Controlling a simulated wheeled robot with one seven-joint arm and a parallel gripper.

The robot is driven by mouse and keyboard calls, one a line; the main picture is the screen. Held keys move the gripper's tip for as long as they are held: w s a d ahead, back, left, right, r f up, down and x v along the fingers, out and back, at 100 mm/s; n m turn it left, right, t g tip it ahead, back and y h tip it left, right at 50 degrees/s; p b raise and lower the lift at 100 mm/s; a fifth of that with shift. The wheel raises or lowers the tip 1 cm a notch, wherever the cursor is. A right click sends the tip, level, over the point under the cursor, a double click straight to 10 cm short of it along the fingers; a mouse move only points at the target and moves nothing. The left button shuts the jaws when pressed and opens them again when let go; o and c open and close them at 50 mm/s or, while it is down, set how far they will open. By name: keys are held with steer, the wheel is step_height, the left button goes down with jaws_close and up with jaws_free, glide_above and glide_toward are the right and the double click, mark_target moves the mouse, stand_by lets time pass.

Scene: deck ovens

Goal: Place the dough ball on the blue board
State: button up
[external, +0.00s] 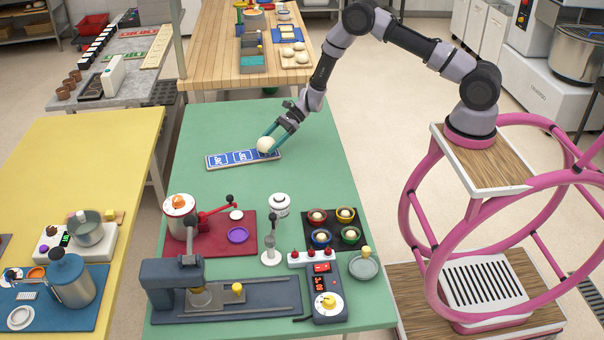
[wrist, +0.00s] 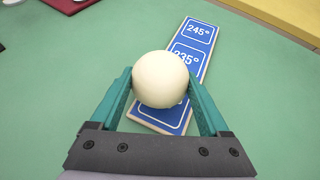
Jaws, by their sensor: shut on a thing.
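The dough ball (external: 266,145) is pale cream and round. It shows large in the wrist view (wrist: 160,79), between the two teal fingers of my gripper (wrist: 163,88). My gripper (external: 270,138) is shut on it. The blue board (external: 231,159) is a long strip with white-framed panels on the green table. In the wrist view the board (wrist: 200,32) shows "245°" and "235°". The ball is over the board's near end in the wrist view and hides part of that panel. I cannot tell whether the ball touches the board.
The green table (external: 325,160) is clear around the board. A wooden table (external: 209,70) stands behind.

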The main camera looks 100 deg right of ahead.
steer(key=shift+f, duration=1.1)
steer(key=o, duration=1.2)
steer(key=shift+f, duration=0.15)
